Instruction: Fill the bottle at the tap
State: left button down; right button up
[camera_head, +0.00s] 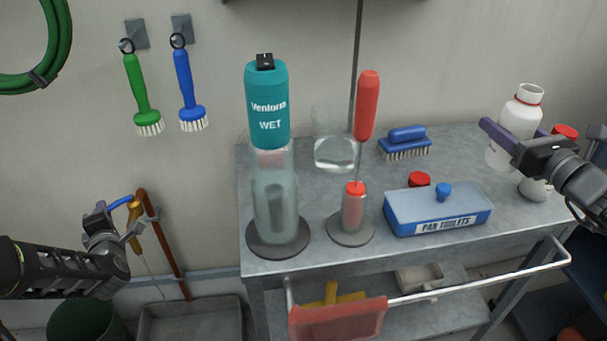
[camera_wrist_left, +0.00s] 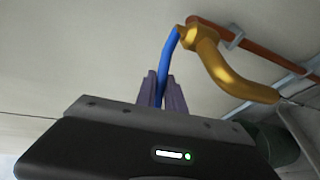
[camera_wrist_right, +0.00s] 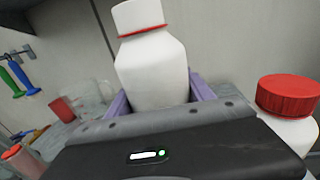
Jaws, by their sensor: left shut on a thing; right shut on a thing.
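My right gripper (camera_head: 522,143) is shut on a white bottle (camera_head: 522,113) and holds it upright at the cart's right side. In the right wrist view the bottle (camera_wrist_right: 155,68) has a white top with a red ring at the neck. The tap (camera_head: 134,211) is brass, on a copper pipe low on the wall at left. My left gripper (camera_head: 104,219) is shut on the tap's blue lever (camera_head: 120,202). The left wrist view shows the lever (camera_wrist_left: 168,55) between the fingers, beside the brass spout (camera_wrist_left: 235,78). A thin pale line hangs below the tap; I cannot tell if it is water.
A second white bottle with a red cap (camera_wrist_right: 289,95) stands beside the held one. The metal cart (camera_head: 320,262) bears a teal-topped dispenser (camera_head: 268,105), a red-handled tool (camera_head: 367,105), a blue box (camera_head: 437,212) and a loose red cap (camera_head: 419,179). A grey basin (camera_head: 190,312) lies below the tap.

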pick_arm(q)
jog(key=shift+s+d+n+g+y, duration=0.15)
jog(key=shift+d+n+g+y, duration=0.1)
jog(key=shift+n+g+y, duration=0.15)
pick_arm(e)
jog(key=shift+f, duration=0.4)
pick_arm(q)
jog(key=c, duration=1.4)
grip_release()
jog(key=shift+c, duration=0.2)
pick_arm(e)
jog(key=shift+f+b, duration=0.1)
jog(key=shift+b, duration=0.2)
jog(key=shift+r+p, duration=0.7)
pick_arm(q)
jog(key=v, duration=1.2)
jog(key=shift+f, duration=0.1)
